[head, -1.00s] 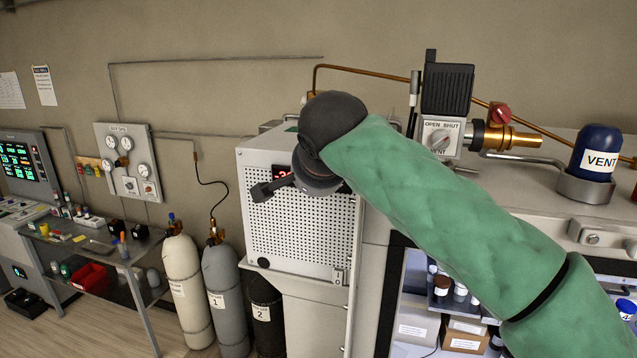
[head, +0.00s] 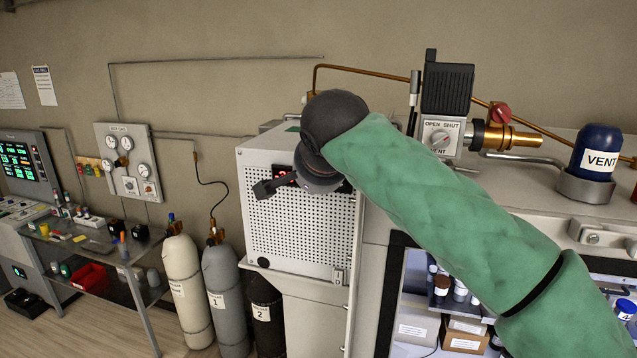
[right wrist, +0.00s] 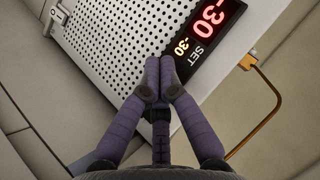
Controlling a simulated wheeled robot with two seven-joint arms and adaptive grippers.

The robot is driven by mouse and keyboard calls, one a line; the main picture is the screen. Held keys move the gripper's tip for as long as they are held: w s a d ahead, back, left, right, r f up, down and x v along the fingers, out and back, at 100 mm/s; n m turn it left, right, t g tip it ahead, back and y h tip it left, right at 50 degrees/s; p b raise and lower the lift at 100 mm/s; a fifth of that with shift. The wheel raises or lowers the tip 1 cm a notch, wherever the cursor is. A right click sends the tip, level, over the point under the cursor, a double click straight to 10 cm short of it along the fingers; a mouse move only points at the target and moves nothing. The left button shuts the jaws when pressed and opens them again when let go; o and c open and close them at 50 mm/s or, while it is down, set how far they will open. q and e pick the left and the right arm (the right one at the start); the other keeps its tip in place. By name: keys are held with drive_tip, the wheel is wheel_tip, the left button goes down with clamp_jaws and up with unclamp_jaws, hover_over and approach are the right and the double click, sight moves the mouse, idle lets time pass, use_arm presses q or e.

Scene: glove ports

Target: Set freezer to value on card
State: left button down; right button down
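The freezer unit (head: 300,228) is a pale box with a perforated front, on a stand at the centre of the head view. Its dark display (right wrist: 202,35) shows a red -30 and a smaller orange -30 beside the word SET in the right wrist view. My right gripper (right wrist: 159,62) has its two fingers together with nothing visible between them, their tips beside the display's SET end. I cannot tell whether they touch the panel. In the head view my right gripper (head: 263,188) and wrist cover part of the display. No card with a readable value shows. My left gripper is out of view.
Papers (head: 44,86) hang on the far left wall, too small to read. Gas cylinders (head: 184,285) stand left of the freezer. A valve box (head: 441,137) and a blue VENT-labelled item (head: 597,150) are at right. A copper-coloured pipe runs above.

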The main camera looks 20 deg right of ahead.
drive_tip(key=shift+w+d, duration=0.25)
drive_tip(key=shift+w, duration=0.05)
idle(0.9)
drive_tip(key=shift+s+a, duration=0.15)
drive_tip(key=shift+s, duration=0.05)
drive_tip(key=shift+s+a+b, duration=0.3)
drive_tip(key=shift+s, duration=0.2)
drive_tip(key=s+a+b, duration=0.1)
drive_tip(key=s, duration=0.1)
drive_tip(key=s+a, duration=0.1)
drive_tip(key=s, duration=0.1)
drive_tip(key=shift+a+b, duration=0.35)
drive_tip(key=shift+a, duration=0.05)
idle(1.0)
